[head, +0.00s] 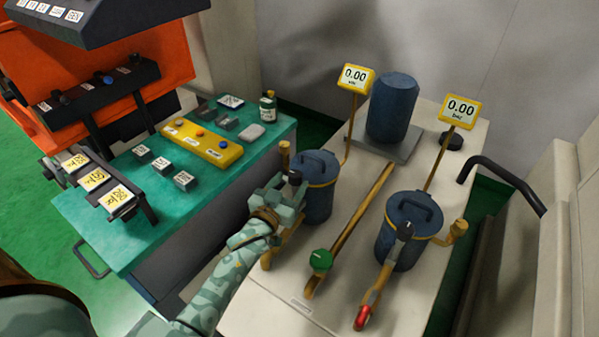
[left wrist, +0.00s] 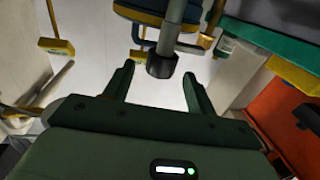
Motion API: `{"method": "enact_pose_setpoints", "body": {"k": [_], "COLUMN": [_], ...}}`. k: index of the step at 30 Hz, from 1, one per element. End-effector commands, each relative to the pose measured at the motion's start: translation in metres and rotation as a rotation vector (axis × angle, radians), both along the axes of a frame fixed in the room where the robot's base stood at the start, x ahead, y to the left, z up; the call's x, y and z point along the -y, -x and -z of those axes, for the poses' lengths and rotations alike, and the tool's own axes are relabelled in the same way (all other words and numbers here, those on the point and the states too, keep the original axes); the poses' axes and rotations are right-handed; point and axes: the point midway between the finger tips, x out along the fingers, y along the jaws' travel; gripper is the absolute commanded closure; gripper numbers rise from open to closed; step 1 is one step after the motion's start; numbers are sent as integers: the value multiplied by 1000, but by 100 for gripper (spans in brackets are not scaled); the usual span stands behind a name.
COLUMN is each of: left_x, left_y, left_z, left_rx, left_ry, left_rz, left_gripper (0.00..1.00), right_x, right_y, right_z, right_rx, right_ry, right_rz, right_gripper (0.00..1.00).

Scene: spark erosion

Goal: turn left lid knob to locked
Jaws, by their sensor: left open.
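The left canister (head: 318,203) is a dark blue pot with a lid on the pale bench. Its lid knob (head: 295,177) is small and dark, at the lid's left front edge. My left gripper (head: 287,190) is at this knob and partly hides it. In the left wrist view, the dark knob (left wrist: 162,66) on a grey stem lies between the tips of my open left fingers (left wrist: 158,82), with a gap on each side. I cannot make out the knob's lock marking. My right gripper is not in view.
A second blue canister (head: 400,240) with a red-tipped lever (head: 362,317) stands to the right. A green-knobbed lever (head: 321,260) lies between them. Two yellow displays (head: 356,78) read 0.00. A teal table (head: 120,235) with blocks and a yellow bar (head: 200,143) is at left.

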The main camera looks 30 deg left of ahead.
Motion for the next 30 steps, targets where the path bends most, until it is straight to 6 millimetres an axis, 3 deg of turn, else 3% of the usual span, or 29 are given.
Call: {"method": "enact_pose_setpoints", "body": {"k": [3,9,20,25,30], "left_x": [-1,-1,-1,-1,-1], "left_y": [-27,-52,-59,-58,-58], "left_z": [2,1,0,0,0], "left_rx": [0,0,-1,-1,-1], "left_ry": [0,0,0,0,0], "left_rz": [0,0,0,0,2], "left_gripper": [44,44,44,88,89], "right_x": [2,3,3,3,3], "right_y": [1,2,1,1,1], "right_z": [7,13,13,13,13], "right_rx": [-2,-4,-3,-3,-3], "right_ry": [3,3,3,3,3], "right_rz": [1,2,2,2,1], "right_gripper": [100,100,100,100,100]}}
